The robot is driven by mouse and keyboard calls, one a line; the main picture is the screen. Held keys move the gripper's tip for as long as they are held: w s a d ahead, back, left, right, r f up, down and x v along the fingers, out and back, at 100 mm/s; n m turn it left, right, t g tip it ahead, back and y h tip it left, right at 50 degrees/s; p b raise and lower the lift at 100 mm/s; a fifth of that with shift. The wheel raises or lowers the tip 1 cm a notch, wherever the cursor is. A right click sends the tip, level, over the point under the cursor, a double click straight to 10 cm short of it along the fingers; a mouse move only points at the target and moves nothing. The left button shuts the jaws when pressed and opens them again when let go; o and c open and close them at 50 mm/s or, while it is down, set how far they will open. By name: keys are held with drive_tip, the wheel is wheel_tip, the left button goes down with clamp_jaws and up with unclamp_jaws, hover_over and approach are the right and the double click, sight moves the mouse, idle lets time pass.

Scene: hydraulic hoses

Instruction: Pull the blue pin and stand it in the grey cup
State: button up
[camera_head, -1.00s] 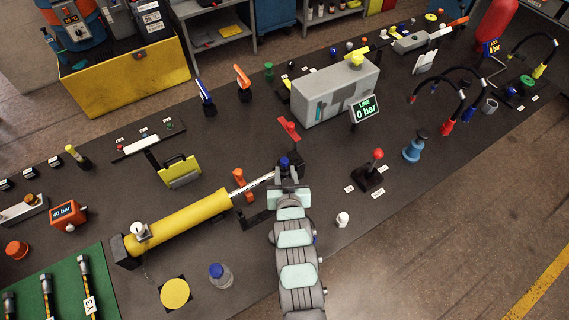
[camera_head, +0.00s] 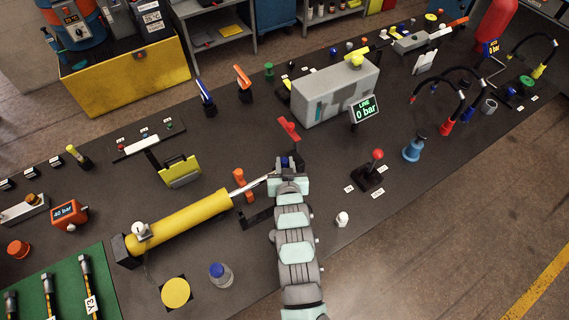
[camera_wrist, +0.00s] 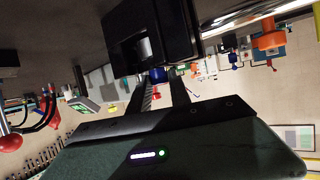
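The blue pin (camera_head: 285,162) sits in the dark bracket at the rod end of the yellow cylinder (camera_head: 180,220); only its blue head shows. In the wrist view, the blue head (camera_wrist: 157,75) appears between my finger tips, beside the black bracket block (camera_wrist: 150,40). My gripper (camera_head: 287,173) is at the bracket, with its fingers apart around the line of the pin; I cannot tell whether they touch it. The grey cup (camera_head: 489,105) stands empty-looking at the far right of the bench, near the hoses.
A red lever (camera_head: 289,128) rises just behind the bracket. An orange post (camera_head: 240,180) stands left of it.

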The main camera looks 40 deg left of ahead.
clamp_jaws()
drive_tip(key=shift+r, duration=0.1)
wheel_tip(320, 180, up, 20)
drive_tip(key=b, duration=0.1)
idle(0.4)
idle(0.5)
